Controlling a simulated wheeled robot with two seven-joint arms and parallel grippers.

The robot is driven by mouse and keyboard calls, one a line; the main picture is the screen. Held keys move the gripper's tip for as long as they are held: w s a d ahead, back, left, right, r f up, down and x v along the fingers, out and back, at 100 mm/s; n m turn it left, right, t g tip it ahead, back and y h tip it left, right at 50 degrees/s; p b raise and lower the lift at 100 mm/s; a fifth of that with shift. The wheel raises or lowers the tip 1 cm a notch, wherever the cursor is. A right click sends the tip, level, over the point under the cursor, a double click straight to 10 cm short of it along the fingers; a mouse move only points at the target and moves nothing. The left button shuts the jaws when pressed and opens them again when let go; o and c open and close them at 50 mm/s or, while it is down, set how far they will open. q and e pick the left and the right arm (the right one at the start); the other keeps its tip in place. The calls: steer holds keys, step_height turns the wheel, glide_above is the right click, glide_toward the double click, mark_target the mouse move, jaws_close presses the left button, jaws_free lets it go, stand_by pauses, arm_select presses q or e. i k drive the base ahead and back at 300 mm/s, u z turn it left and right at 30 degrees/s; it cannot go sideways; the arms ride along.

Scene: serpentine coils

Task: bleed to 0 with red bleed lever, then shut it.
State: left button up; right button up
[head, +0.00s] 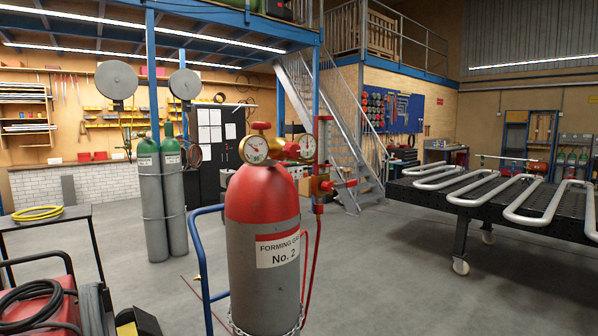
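A gas cylinder (263,250) with a red top and grey body, labelled "FORMING GAS No. 2", stands upright in the middle foreground. Two round white gauges, a left gauge (254,149) and a right gauge (307,146), sit on its brass regulator; their readings are too small to tell surely. A red handwheel (261,126) is on top. Right of the cylinder, a red and clear upright tube (322,145) stands above a brass fitting. A red lever (343,184) sticks out to the right of that fitting, about level. Neither of my grippers is in view.
A blue trolley frame (206,270) and a chain are around the cylinder. A red hose (315,255) hangs at its right. A table with bent pipes (520,192) stands right, a dark bench (60,220) left. Two grey-green cylinders (161,200) stand behind. Floor between is clear.

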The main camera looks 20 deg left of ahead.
mark_target(353, 183)
steer(key=k, duration=0.65)
steer(key=z, duration=0.9)
steer(key=i, duration=1.4)
steer(key=u, duration=0.25)
